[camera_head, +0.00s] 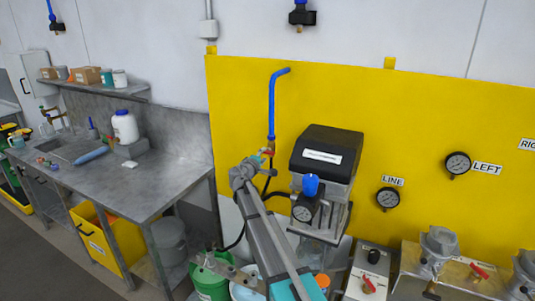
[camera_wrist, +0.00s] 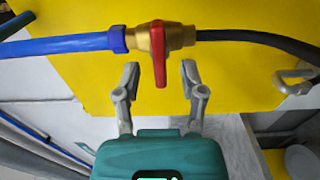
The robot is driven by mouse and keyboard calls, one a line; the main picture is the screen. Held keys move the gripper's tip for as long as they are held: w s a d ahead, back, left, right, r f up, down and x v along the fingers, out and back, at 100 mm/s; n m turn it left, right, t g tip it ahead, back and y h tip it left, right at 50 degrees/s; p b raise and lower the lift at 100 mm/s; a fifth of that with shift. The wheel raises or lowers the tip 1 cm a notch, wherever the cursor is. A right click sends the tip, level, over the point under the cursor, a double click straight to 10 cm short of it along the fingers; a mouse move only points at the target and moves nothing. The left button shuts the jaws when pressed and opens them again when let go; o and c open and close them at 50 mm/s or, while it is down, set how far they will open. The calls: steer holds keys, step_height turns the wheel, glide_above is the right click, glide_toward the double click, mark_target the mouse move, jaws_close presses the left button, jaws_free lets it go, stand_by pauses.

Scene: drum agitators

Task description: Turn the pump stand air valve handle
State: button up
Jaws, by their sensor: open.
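The air valve is a brass body (camera_wrist: 176,37) with a red handle (camera_wrist: 158,55) in the wrist view, fitted between a blue pipe (camera_wrist: 60,46) and a black hose (camera_wrist: 262,40). The handle lies across the pipe line, its longer end pointing toward my gripper. My gripper (camera_wrist: 161,80) is open, one finger on each side of the handle's lower end in the picture, with visible gaps on both sides. Depth between the fingertips and handle is hard to tell. In the head view the brass valve (camera_head: 267,152) is small, below the blue pipe, and my arm partly covers the area.
A pump unit with a black top (camera_head: 325,150) and a blue-knobbed regulator (camera_head: 311,186) stands just right of my arm. A yellow panel (camera_head: 235,110) is behind the valve. A steel bench (camera_head: 150,185) is at left. Red-handled valves (camera_head: 479,271) sit at lower right.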

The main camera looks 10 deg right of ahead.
steer(key=shift+x, duration=1.5)
